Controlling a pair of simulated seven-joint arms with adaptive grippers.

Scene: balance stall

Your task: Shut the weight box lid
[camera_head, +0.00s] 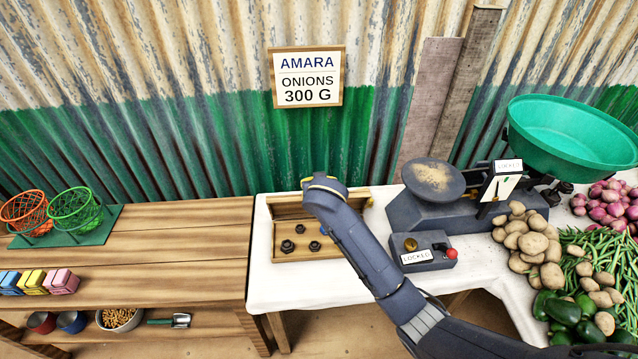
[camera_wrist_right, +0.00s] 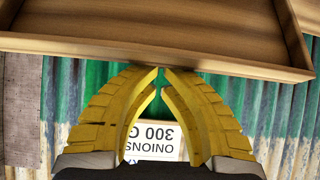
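The wooden weight box (camera_head: 272,256) stands on the white-clothed table with several dark weights inside. Its lid (camera_head: 284,208) is open, raised along the box's back edge. My right arm comes in from the lower right and crosses the right part of the box. The right gripper is at the lid, mostly hidden by its own wrist in the head view. In the right wrist view, the yellow fingers of my right gripper (camera_wrist_right: 161,70) are brought together and empty, with tips at the edge of the wooden lid (camera_wrist_right: 150,40). I cannot tell whether they touch it. My left gripper is not in view.
A scale (camera_head: 425,212) with a green pan (camera_head: 570,135) stands right of the box. A small control box (camera_head: 425,258) reading LOCKED is in front of it. Potatoes (camera_head: 525,240) and other vegetables fill the right side. The wooden bench (camera_head: 180,235) at left has free room.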

